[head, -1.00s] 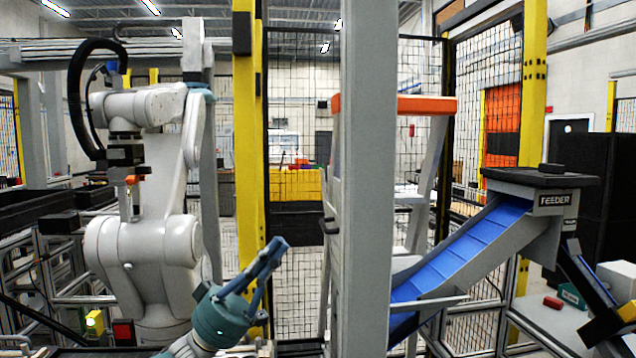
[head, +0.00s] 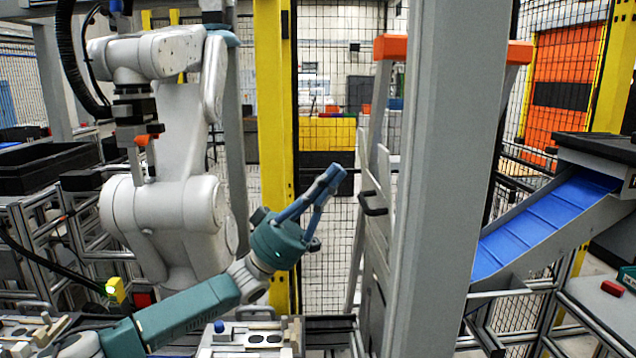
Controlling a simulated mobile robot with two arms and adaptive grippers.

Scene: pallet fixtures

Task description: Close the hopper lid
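My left gripper (head: 337,178), teal with blue fingers, is raised in the middle of the head view. Its fingers come together at the tips, and nothing shows between them. The hopper is the feeder at the right edge, cut off by the frame. Its dark flat top (head: 597,149) shows only in part, so I cannot tell whether the lid is open or shut. A blue ribbed chute (head: 541,222) slopes down left from it. My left gripper is well to the left of the hopper, with a grey post between them. My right gripper is not in view.
The wide grey post (head: 446,180) stands just right of my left gripper. A ladder-like frame with an orange top (head: 391,48) is behind it. A white robot arm (head: 165,205) stands at left. A red block (head: 612,288) lies on the bench at right.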

